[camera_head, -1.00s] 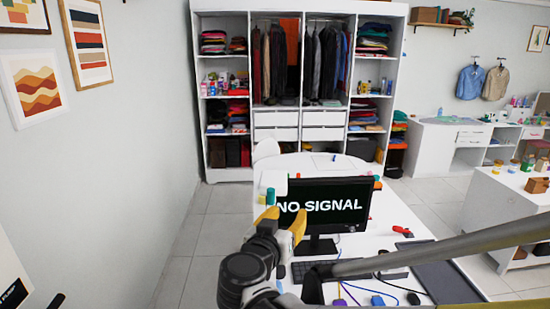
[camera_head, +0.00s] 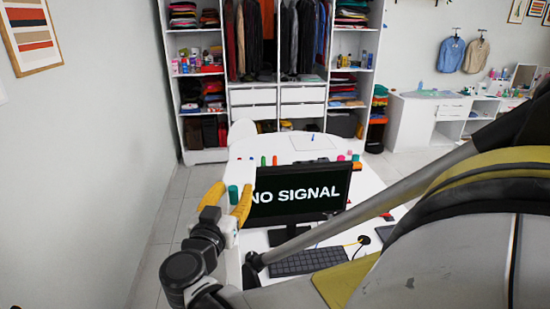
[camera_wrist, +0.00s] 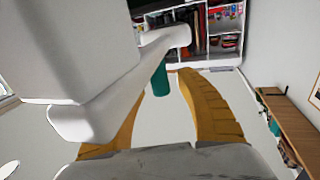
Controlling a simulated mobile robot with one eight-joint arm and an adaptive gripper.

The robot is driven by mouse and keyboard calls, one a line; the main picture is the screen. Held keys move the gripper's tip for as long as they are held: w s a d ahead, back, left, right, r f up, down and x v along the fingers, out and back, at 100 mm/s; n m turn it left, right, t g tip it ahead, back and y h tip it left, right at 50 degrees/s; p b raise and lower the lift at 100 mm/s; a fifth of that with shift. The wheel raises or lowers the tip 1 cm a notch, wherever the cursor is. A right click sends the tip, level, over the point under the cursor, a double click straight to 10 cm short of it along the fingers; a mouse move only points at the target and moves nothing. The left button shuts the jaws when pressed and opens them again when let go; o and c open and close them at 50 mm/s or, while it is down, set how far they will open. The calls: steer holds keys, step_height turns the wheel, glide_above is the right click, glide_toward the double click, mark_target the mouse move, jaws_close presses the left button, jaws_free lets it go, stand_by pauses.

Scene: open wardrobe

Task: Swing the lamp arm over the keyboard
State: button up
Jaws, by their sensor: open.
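The dark keyboard (camera_head: 308,260) lies below the monitor, partly under the rod in the picture. My gripper (camera_head: 229,190) has yellow fingers, open, left of the monitor and apart from the rod. In the wrist view the fingers (camera_wrist: 165,90) frame a teal cylinder (camera_wrist: 160,80), apparently beyond them.
The monitor (camera_head: 298,190) reading NO SIGNAL stands close right of my gripper. Small coloured items stand behind it on the white desk (camera_head: 268,143). The open wardrobe (camera_head: 275,85) is behind. A white bulky shape (camera_wrist: 75,50) fills the wrist view's upper left; I cannot tell what it is.

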steer(key=shift+w, duration=0.3)
steer(key=shift+s+r, duration=0.1)
steer(key=shift+s, duration=0.25)
steer(key=shift+c, duration=0.5)
jaws_close()
